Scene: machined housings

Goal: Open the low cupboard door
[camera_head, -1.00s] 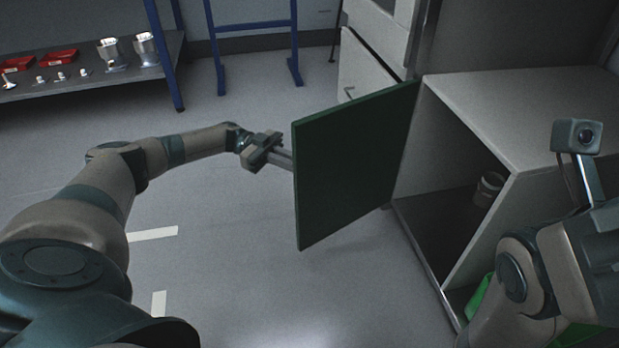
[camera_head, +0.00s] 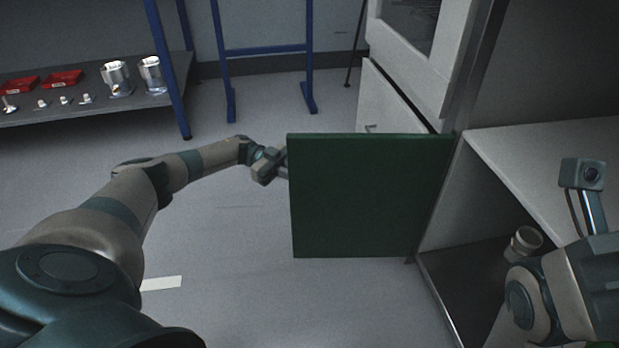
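The low cupboard (camera_head: 545,150) stands at the right, with a pale top and an open front. Its green door (camera_head: 370,196) stands swung wide open, hinged at the cupboard's left edge, its broad face towards me. My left gripper (camera_head: 284,170) is at the door's free left edge. Its fingertips are hidden behind the door, so I cannot see whether they hold anything.
A white cabinet (camera_head: 395,95) is behind the door. A shelf (camera_head: 130,105) with red bins and metal parts is at the upper left, beside a blue frame (camera_head: 265,50). The floor between is clear.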

